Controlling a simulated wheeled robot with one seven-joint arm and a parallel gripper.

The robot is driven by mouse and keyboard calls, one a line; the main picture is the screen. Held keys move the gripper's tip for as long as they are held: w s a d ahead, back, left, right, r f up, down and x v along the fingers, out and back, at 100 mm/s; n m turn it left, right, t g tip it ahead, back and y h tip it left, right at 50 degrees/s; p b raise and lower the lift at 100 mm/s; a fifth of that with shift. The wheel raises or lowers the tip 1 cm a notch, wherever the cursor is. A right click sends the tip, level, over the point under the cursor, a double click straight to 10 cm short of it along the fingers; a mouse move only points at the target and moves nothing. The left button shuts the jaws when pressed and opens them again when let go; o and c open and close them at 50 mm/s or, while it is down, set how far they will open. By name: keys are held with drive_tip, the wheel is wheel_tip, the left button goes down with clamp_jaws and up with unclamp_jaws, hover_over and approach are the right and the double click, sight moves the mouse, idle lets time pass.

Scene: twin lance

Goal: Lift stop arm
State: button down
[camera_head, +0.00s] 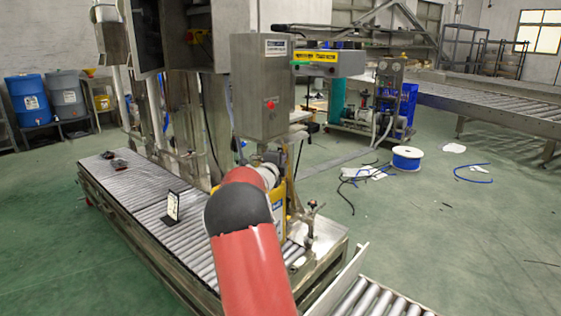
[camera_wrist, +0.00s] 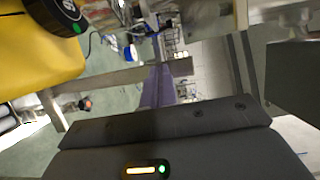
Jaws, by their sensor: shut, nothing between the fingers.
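I cannot tell for sure which part is the stop arm. A pale flat bar (camera_head: 338,282) stands at the near end of the roller conveyor (camera_head: 140,192), angled upward to the right. A small metal post with a knob (camera_head: 313,208) stands by that end. My red and black arm hides much of this area and my gripper in the head view. In the wrist view my gripper (camera_wrist: 160,72) is shut and empty, its narrow fingers pointing away from the dark palm. A metal bar (camera_wrist: 110,84) crosses close to the fingers; I cannot tell whether they touch.
A yellow machine body (camera_wrist: 40,50) is close on the left in the wrist view. A steel control cabinet (camera_head: 262,88) with a red button rises behind my arm. A small dark stand (camera_head: 172,209) sits on the rollers. Open floor lies right, with a blue cable spool (camera_head: 406,158).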

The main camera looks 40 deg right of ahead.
drive_tip(key=shift+w+d+r, duration=0.1)
drive_tip(key=shift+d+r, duration=0.1)
drive_tip(key=shift+d, duration=0.65)
drive_tip(key=shift+w+d+r, duration=0.15)
drive_tip(key=shift+d+r, duration=0.05)
drive_tip(key=shift+d, duration=0.65)
drive_tip(key=shift+w+d+r, duration=0.1)
drive_tip(key=shift+d+r, duration=0.1)
drive_tip(key=shift+d, duration=0.65)
drive_tip(key=b+v, duration=0.5)
drive_tip(key=v, duration=0.5)
